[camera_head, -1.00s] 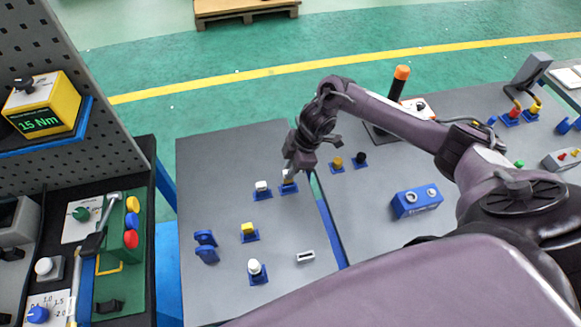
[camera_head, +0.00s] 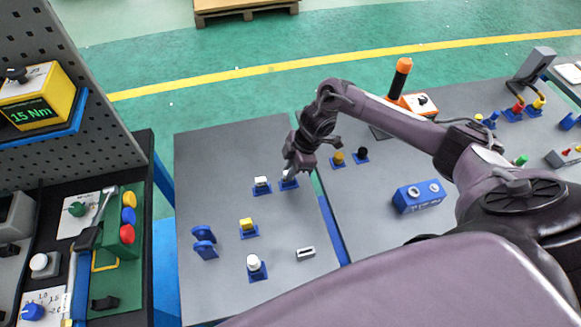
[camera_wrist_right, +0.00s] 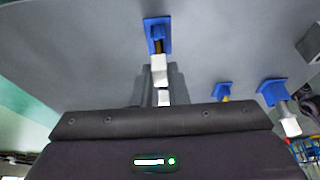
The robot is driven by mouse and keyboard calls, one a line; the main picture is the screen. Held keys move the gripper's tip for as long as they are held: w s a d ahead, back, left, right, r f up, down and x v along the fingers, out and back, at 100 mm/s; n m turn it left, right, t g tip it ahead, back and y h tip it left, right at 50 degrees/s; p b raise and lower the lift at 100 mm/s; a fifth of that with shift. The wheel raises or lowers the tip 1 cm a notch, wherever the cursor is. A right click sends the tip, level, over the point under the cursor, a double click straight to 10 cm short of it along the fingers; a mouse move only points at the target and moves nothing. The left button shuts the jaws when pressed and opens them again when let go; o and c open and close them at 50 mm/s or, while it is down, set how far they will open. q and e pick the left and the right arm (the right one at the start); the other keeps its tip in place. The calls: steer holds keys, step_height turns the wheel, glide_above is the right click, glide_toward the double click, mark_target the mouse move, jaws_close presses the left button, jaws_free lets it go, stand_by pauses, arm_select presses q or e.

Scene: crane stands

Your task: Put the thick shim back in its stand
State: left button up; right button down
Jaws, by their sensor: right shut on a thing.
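My right gripper (camera_head: 289,175) is over a blue stand (camera_head: 288,184) near the right edge of the left grey table. In the right wrist view my right gripper (camera_wrist_right: 161,88) is shut on a small piece with a white block (camera_wrist_right: 159,68) and a brass-coloured part (camera_wrist_right: 158,47). I take this piece to be the thick shim. The brass part reaches the blue stand (camera_wrist_right: 156,24) in that view; I cannot tell how far it is seated. The fingers partly hide the piece. My left gripper is not in view.
Beside it stand a white-topped piece (camera_head: 261,182), a yellow-topped piece (camera_head: 247,226) and a white round-topped piece (camera_head: 254,262) on blue bases. A blue box (camera_head: 418,196) lies right of the gap between tables.

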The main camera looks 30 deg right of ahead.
steer(key=shift+f, duration=0.3)
steer(key=c, duration=1.3)
jaws_free()
steer(key=shift+c, duration=0.2)
steer(key=shift+r, duration=0.1)
steer(key=p+v, duration=0.4)
steer(key=v, duration=0.1)
steer(key=shift+d, duration=0.1)
